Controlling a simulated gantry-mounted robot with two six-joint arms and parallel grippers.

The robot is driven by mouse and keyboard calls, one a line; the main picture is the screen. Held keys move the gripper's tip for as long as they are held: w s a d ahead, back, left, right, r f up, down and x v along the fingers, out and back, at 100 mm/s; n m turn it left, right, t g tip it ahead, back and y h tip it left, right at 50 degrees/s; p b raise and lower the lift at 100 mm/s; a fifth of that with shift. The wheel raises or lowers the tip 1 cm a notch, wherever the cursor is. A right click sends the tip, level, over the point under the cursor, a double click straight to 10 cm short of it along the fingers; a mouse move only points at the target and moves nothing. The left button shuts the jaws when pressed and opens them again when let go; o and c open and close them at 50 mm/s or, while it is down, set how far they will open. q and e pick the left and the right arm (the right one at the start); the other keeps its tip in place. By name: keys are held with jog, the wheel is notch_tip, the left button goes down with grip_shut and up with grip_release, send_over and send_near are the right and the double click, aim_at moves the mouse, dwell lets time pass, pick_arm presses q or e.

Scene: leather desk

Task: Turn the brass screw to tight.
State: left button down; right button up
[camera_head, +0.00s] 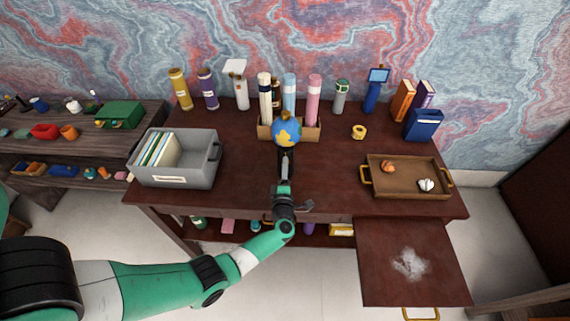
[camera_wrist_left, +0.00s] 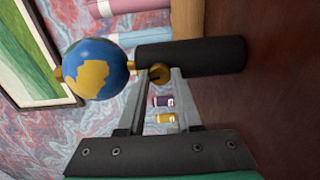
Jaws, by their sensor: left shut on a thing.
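A small blue and yellow globe (camera_head: 287,132) stands upright on the desk, on top of a black stand (camera_head: 281,153). In the left wrist view, which is turned sideways, the globe (camera_wrist_left: 95,69) is at the left and the black stand (camera_wrist_left: 205,56) runs right from it. The brass screw (camera_wrist_left: 158,73) sits on the side of the stand, between my left fingertips. My left gripper (camera_head: 285,158) is shut on the screw, and its fingertips (camera_wrist_left: 159,76) partly cover it. In the head view the screw is hidden by my gripper. My right gripper is out of view.
A holder (camera_head: 264,132) with several rolls stands behind the globe. A grey bin (camera_head: 180,180) of files is at the left. A tray (camera_head: 410,193) is at the right, with a tape roll (camera_head: 358,131) behind it. An open panel (camera_head: 385,280) juts out at front right.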

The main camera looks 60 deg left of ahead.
pick_arm(q)
jog(key=shift+m+p, duration=0.5)
jog(key=shift+m, duration=0.8)
jog(key=c, duration=0.6)
grip_release()
jog(key=p+v, duration=0.3)
jog(key=v, duration=0.8)
jog(key=shift+s+d, duration=0.15)
jog(key=shift+d, duration=0.1)
